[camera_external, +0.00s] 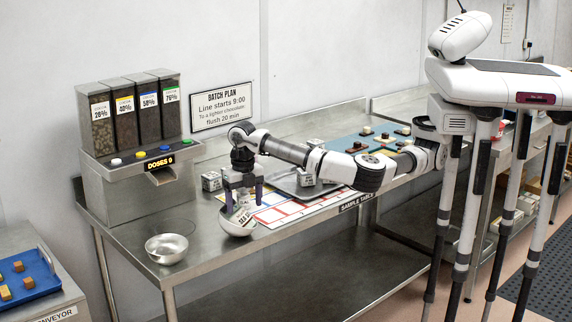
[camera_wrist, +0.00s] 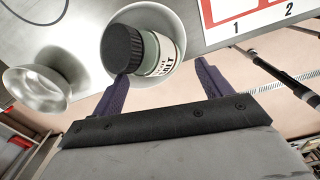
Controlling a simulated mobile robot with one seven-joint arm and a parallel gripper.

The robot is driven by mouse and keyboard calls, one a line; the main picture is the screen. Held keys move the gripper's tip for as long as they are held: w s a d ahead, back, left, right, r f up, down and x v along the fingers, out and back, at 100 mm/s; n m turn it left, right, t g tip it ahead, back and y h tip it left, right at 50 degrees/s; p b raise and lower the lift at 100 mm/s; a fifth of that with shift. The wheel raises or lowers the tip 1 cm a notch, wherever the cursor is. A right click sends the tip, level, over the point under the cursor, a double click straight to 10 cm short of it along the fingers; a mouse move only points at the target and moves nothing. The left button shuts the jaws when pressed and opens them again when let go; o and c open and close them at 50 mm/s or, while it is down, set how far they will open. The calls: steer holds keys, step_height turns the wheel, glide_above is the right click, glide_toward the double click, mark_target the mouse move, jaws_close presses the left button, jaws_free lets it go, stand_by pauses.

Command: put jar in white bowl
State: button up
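The jar (camera_wrist: 152,53) has a black lid and a pale label with dark print. In the wrist view it lies tilted inside the white bowl (camera_wrist: 181,30), with its lid toward the left rim. In the external view the jar (camera_external: 243,215) shows in the white bowl (camera_external: 236,230) at the table's front edge, partly hidden by my gripper (camera_external: 243,204). My gripper (camera_wrist: 163,70) is open just above the bowl. Its right finger is clear of the jar; its left fingertip is close to the lid, and I cannot tell whether they touch.
A metal bowl (camera_external: 166,249) stands left of the white bowl. The dispenser (camera_external: 135,190) is behind it. The table's front edge is close.

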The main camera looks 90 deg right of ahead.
mark_target(245, 210)
step_height(245, 210, up, 12)
steer(key=b, duration=0.2)
stand_by(0.4)
steer(key=shift+r, duration=0.1)
